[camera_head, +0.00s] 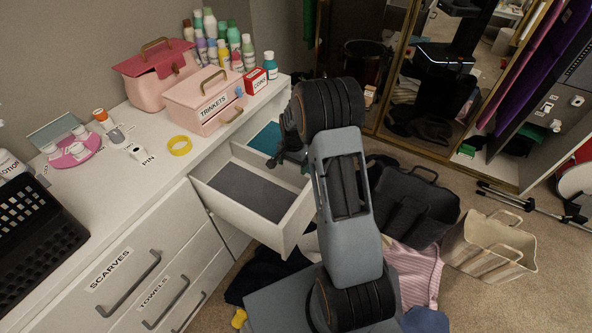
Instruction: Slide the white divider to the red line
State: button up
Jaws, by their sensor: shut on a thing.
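An open white drawer (279,232) sticks out of the dresser. The white divider (256,161) stands across it, between a dark grey floor part (252,193) in front and a teal floor part (267,138) behind. My gripper (287,157) is inside the drawer at the divider's right part, shut on the divider. My own arm hides much of the gripper and the drawer's right side. I cannot make out a red line in this view.
The white dresser top (163,178) carries a pink trinkets box (205,103), a red-and-white box (256,80), bottles and a yellow ring (180,145). A dark bag (414,207), a beige bag (490,245) and clothes lie on the floor at the right.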

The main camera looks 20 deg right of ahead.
jog(key=shift+w+d, duration=0.8)
jog(key=shift+d, duration=0.05)
jog(key=o, duration=1.1)
jog(key=shift+d, duration=0.15)
notch_tip(320, 180, up, 14)
jog(key=p, duration=0.1)
jog(key=shift+f+n, duration=0.1)
jog(key=shift+n, duration=0.2)
